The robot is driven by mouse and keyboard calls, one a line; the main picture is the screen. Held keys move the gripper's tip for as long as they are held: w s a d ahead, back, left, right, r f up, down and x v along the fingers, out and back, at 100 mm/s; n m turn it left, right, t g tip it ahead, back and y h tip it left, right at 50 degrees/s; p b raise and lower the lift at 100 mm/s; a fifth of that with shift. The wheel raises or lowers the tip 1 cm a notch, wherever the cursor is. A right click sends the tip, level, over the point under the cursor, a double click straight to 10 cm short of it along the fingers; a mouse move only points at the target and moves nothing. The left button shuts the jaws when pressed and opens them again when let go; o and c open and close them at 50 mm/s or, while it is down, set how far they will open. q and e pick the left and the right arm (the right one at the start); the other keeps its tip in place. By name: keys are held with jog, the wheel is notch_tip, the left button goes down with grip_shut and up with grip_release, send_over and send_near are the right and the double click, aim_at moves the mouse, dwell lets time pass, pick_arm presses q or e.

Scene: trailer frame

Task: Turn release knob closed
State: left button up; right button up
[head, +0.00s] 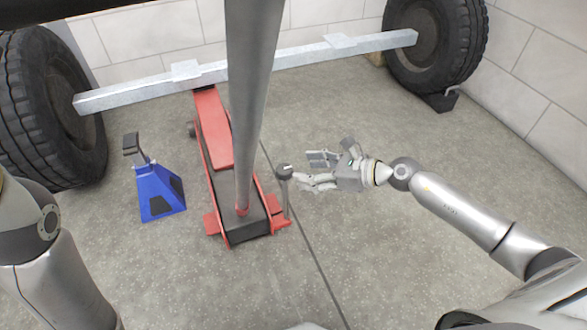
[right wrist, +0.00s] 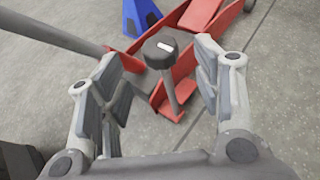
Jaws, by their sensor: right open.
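The release knob (head: 285,171) is a dark round cap on a thin upright grey stem at the right rear corner of the red floor jack (head: 212,130). In the right wrist view the knob (right wrist: 160,47) has a white mark on top and shows between the two fingers. My right gripper (head: 307,170) is open, just right of the knob in the head view. Its fingers (right wrist: 157,62) are spread to either side of the knob with gaps, not shut on it. My left gripper is out of view.
The jack's long grey handle (head: 250,100) rises close by on the left. A blue jack stand (head: 160,193) stands left of the jack. A metal axle beam (head: 290,58) with two tyres (head: 435,40) lies behind. The floor at right is clear.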

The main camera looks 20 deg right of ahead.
jog(key=shift+v, duration=2.05)
